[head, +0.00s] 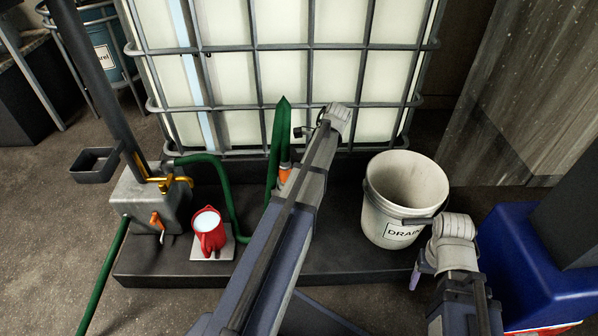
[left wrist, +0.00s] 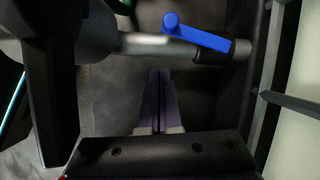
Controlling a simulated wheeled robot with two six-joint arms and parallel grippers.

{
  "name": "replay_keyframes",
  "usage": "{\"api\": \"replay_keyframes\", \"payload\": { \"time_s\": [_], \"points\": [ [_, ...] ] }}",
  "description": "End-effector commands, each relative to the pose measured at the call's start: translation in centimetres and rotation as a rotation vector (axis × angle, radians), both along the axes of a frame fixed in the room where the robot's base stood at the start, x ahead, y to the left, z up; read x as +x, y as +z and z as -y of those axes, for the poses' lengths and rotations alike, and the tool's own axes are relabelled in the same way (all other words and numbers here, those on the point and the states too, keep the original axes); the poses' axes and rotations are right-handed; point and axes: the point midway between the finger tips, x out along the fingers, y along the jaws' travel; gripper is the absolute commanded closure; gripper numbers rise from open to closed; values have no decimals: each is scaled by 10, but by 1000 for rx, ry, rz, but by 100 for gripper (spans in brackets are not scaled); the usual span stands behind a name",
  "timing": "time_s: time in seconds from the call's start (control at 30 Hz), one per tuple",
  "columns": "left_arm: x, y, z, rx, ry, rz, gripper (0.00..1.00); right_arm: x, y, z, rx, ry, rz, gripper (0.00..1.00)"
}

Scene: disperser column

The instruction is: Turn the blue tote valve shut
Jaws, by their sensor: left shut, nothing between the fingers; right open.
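The blue valve handle (left wrist: 200,35) shows in the left wrist view. It is a lever with a rounded end at left, slanting down to the right to a dark collar on a grey pipe. In the head view my left arm hides it. My left gripper (left wrist: 160,74) is shut and empty. Its purple fingertips appear just below the pipe and handle; I cannot tell the depth gap. The pale caged tote (head: 230,80) stands at the back in the head view. My right gripper (head: 418,272) is open, low in front of the drain bucket, its fingers partly hidden.
A white drain bucket (head: 390,222) stands on the dark platform (head: 330,262). Left are a red jug (head: 212,238) of pale liquid, a grey pump box (head: 150,205) and green hoses (head: 235,215). A blue bin (head: 525,265) is at right. Grey cage bars (left wrist: 290,100) edge the wrist view.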

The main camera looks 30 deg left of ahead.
Motion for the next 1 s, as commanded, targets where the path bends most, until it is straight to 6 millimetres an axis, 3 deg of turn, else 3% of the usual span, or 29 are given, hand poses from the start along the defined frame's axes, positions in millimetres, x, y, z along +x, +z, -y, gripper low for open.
{"api": "replay_keyframes", "payload": {
  "time_s": [0.03,0.3,0.77,0.87,1.0],
  "points": [
    [2,17,3,0,-1,0,100,0,17,0,0,0,0,33],
    [9,48,15,-1,-1,-1,100,0,48,0,-1,0,-2,33],
    [12,60,22,0,1,1,100,-1,60,0,-1,0,-3,33],
    [6,68,42,2,14,21,100,-1,70,0,-1,1,-3,33],
    [-12,87,101,6,70,89,100,-1,91,0,-2,3,-4,33]
  ]
}}
